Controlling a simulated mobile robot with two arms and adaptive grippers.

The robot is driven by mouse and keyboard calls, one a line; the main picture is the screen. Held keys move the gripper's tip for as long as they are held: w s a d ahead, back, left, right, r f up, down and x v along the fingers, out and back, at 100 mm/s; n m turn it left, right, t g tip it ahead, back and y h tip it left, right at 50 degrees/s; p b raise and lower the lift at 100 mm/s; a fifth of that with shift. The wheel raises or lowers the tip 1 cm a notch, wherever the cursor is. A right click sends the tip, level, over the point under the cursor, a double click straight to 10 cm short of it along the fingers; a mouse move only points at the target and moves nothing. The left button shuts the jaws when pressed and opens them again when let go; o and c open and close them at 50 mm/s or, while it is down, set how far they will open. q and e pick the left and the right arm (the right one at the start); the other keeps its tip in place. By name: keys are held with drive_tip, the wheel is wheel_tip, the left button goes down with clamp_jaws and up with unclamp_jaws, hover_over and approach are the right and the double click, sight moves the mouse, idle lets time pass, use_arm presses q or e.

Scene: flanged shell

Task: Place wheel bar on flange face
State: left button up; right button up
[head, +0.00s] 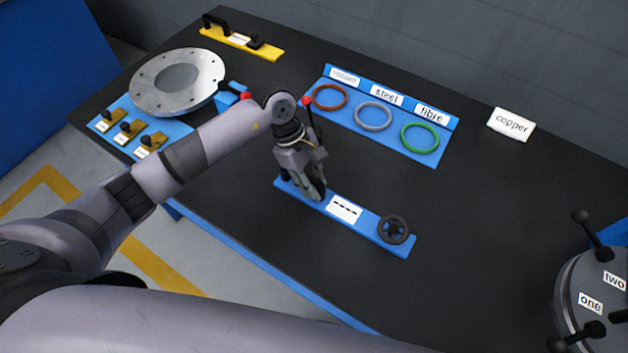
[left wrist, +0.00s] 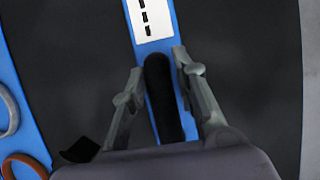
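The wheel bar is a long blue bar (head: 365,229) on the dark table, with a black handwheel (head: 394,229) at its right end and a white dashed label. My left gripper (head: 314,194) points down over its left end. In the left wrist view the fingers (left wrist: 158,68) stand open on either side of a black grip (left wrist: 162,95) on the bar, with a slim gap at the left finger. A round grey flange (head: 205,90) with bolt holes lies flat at upper left. A grey flanged body (head: 570,283) labelled "one" and "two" is partly cut off at right. My right gripper is not in view.
A blue tray (head: 390,148) holds brown, grey and green rings behind my gripper. A yellow bar (head: 265,51) with black handles lies at the back. The table right of the wheel is clear.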

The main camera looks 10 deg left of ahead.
use_arm(q)
drive_tip(key=shift+o, duration=1.2)
